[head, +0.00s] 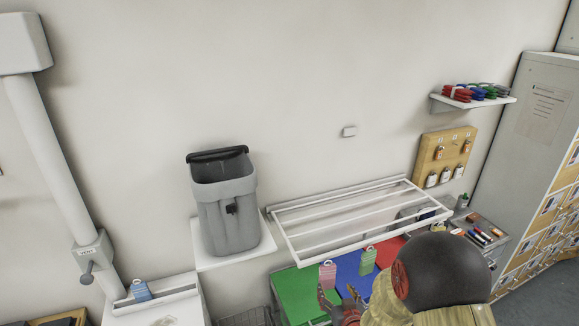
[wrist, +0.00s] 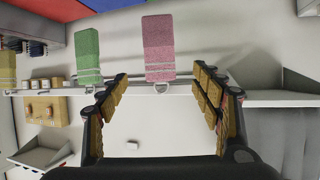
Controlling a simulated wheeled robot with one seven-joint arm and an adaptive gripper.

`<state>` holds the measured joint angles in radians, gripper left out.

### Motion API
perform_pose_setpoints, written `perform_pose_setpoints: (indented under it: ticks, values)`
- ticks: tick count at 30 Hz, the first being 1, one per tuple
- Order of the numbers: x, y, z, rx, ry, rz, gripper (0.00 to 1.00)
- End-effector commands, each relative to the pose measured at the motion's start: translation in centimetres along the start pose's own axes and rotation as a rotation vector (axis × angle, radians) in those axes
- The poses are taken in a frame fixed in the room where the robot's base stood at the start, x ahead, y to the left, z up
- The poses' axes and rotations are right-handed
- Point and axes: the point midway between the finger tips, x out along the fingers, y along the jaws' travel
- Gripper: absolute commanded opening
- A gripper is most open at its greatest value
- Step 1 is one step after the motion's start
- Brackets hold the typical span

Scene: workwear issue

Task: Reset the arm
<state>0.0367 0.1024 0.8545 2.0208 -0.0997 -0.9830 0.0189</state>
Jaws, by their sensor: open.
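My gripper (head: 338,292) is at the lower middle of the head view, with its fingers spread and nothing between them. In the wrist view the open gripper (wrist: 161,76) shows both padded fingers, with an empty gap. A pink tag-like piece (head: 327,274) hangs just beyond the fingertips, and it also shows in the wrist view (wrist: 158,48). A green one (head: 368,260) hangs beside it, and also shows in the wrist view (wrist: 88,55). My gripper appears apart from both. My arm hides part of the area below the rack.
A white wall rack (head: 283,235) stands out above green, blue and red panels. A grey bin (head: 228,215) stands on a white shelf to its left. A blue striped piece (head: 141,290) is at lower left. A pegboard (head: 443,155), wall shelf (head: 475,102) and lockers (head: 540,130) are at right.

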Motion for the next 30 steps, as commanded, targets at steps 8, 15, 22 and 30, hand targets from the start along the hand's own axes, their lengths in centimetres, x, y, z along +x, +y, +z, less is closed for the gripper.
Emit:
perform_pose_setpoints:
  ticks: [8, 15, 22, 30]
  values:
    - [-3.6, 0.4, 10.8, 0.007, -0.439, 0.019, 0.65]
    - [-10.4, 0.7, 12.9, 0.017, -0.767, 0.041, 0.65]
    - [-18.8, 0.2, 11.4, 0.033, -0.957, 0.052, 0.65]
    - [-28.1, -1.0, 9.8, 0.048, -0.967, 0.047, 0.65]
